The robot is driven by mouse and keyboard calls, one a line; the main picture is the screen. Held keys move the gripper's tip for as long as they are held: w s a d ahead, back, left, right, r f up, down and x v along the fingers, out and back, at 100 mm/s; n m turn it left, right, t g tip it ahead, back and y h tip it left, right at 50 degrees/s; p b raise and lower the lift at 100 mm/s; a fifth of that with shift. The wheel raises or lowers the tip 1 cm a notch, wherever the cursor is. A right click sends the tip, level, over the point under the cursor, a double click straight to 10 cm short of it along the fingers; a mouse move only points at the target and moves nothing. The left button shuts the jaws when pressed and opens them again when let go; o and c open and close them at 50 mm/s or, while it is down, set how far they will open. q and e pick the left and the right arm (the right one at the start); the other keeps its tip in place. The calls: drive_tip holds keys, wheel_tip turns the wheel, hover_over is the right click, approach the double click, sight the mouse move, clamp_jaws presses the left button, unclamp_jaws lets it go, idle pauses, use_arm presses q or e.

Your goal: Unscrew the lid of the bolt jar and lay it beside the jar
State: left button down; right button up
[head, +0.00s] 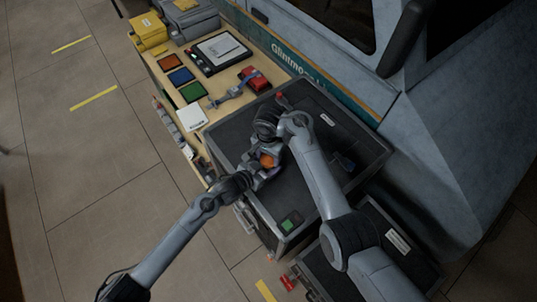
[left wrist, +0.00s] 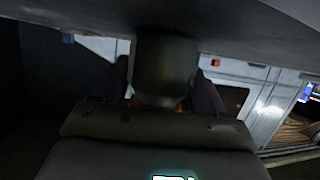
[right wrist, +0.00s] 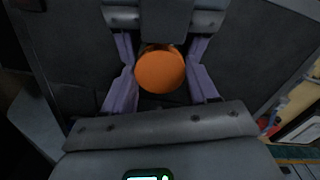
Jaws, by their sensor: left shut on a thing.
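The bolt jar is a dark cylinder (left wrist: 165,72) in the left wrist view, between the fingers of my left gripper (left wrist: 166,98), which is shut on it. Its orange lid (head: 267,160) shows in the head view above the dark case top. In the right wrist view the round lid (right wrist: 160,72) faces my right gripper (right wrist: 161,78). The right fingers are apart, one on each side of the lid, and look open with narrow gaps. The left gripper's fingers reach in from the far side there. The jar body is mostly hidden beneath the lid.
The black case top (head: 340,125) is mostly clear, with a green-marked item (head: 289,222) at its near corner. A wooden table (head: 222,72) holds coloured trays, a clipboard (head: 219,49) and a red item (head: 254,79). The van (head: 440,150) stands close on the right.

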drive_tip(key=shift+c, duration=1.1)
drive_tip(key=n, duration=0.6)
drive_tip(key=shift+n, duration=0.4)
drive_tip(key=o, duration=1.2)
drive_tip(key=shift+c, duration=0.2)
drive_tip(key=shift+r, duration=0.1)
